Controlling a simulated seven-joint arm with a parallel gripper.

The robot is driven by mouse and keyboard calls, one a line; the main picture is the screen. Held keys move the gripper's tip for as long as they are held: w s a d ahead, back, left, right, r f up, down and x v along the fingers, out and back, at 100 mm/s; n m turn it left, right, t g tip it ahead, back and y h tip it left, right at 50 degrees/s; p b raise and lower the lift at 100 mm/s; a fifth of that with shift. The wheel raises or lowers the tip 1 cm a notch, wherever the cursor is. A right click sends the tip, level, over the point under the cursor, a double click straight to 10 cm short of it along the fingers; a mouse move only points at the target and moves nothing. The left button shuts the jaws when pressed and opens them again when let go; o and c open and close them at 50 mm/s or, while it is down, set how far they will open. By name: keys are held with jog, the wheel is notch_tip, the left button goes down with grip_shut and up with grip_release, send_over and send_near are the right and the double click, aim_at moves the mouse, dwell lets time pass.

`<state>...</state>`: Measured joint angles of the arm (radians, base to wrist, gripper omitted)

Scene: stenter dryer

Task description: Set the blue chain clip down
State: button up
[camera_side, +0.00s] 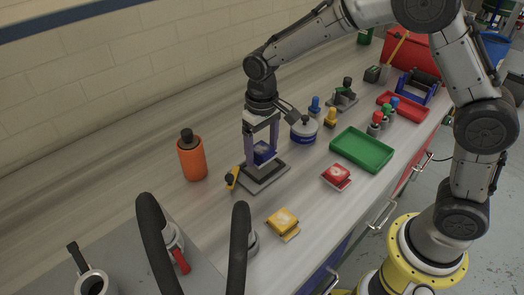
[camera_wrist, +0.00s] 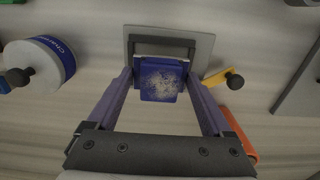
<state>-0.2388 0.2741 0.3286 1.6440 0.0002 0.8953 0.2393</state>
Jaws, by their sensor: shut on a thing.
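The blue chain clip (camera_side: 264,152) is a small dark blue block with a pale worn patch on its face. My gripper (camera_side: 262,156) points down and is shut on it, one finger on each side. In the wrist view the clip (camera_wrist: 162,80) sits between the two purple fingertips (camera_wrist: 160,78). It is over or at a grey plate with a dark raised frame (camera_side: 268,180), which also shows behind it in the wrist view (camera_wrist: 200,44). I cannot tell whether the clip touches the plate.
A yellow lever with a black knob (camera_side: 231,180) stands close left of the plate. An orange bottle (camera_side: 192,158), a white-and-blue tin (camera_side: 304,129), a red clip (camera_side: 337,175) and a yellow clip (camera_side: 284,222) stand around. A green tray (camera_side: 362,149) lies to the right.

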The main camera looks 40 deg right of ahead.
aim_at(262, 148)
jog(key=shift+f, duration=0.55)
jog(key=shift+f, duration=0.55)
jog(key=o, duration=1.4)
notch_tip(262, 148, up, 13)
jog(key=shift+r, duration=0.15)
jog(key=s+d+r+t, duration=0.1)
jog(key=s+d+r, duration=0.2)
jog(key=s, duration=0.2)
jog(key=s+d+r+t, duration=0.1)
jog(key=s+d+r, duration=0.2)
jog(key=s, duration=0.3)
jog(key=s+d+f+t, duration=0.1)
jog(key=s+d, duration=0.1)
jog(key=s, duration=0.5)
jog(key=s+d+f+t, duration=0.2)
jog(key=s, duration=0.4)
jog(key=shift+s+f+t, duration=0.2)
jog(key=shift+s+t, duration=0.1)
jog(key=shift+s, duration=0.05)
